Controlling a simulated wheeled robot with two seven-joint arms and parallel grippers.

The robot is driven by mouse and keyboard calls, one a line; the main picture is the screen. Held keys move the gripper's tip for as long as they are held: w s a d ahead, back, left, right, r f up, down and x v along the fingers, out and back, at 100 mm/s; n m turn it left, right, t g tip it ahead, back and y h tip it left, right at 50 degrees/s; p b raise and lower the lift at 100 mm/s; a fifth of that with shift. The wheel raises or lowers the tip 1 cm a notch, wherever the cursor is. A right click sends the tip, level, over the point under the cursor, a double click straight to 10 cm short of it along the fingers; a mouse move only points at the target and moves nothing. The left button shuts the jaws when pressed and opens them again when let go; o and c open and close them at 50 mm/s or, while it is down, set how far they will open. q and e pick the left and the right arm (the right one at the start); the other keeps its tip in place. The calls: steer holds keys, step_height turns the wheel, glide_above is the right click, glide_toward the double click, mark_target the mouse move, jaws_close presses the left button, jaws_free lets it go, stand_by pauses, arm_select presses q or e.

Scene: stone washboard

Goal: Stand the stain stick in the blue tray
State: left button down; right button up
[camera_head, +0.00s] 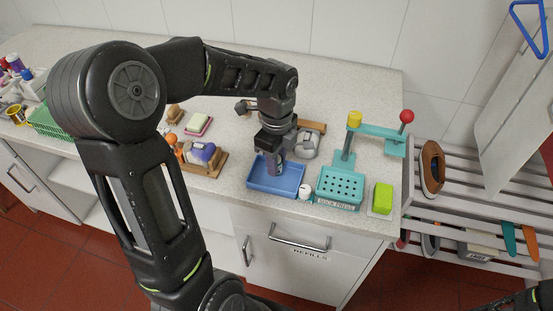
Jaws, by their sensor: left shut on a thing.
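The blue tray (287,191) lies on the counter near its front edge. My left gripper (271,150) is above the tray and shut on the stain stick (275,168), a small dark bluish-grey piece that points down, roughly upright. Its lower end shows against the tray's floor; I cannot tell whether it touches. The fingers hide its upper part. Only a dark part of my right arm shows at the bottom right corner, and its gripper is not visible.
Right of the tray are a small white ball (305,192), a teal press (341,184) with a red knob and a green block (382,198). A wooden holder with a purple-topped item (202,153) stands to the left. A slatted rack (470,205) is far right.

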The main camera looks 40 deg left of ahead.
arm_select(q)
steer(key=shift+f+b, duration=0.65)
steer(key=shift+f, duration=0.6)
steer(key=c, duration=1.1)
jaws_free()
steer(key=shift+r, duration=0.15)
step_height(320, 180, up, 8)
steer(key=shift+f+b, duration=0.2)
steer(key=shift+b, duration=0.15)
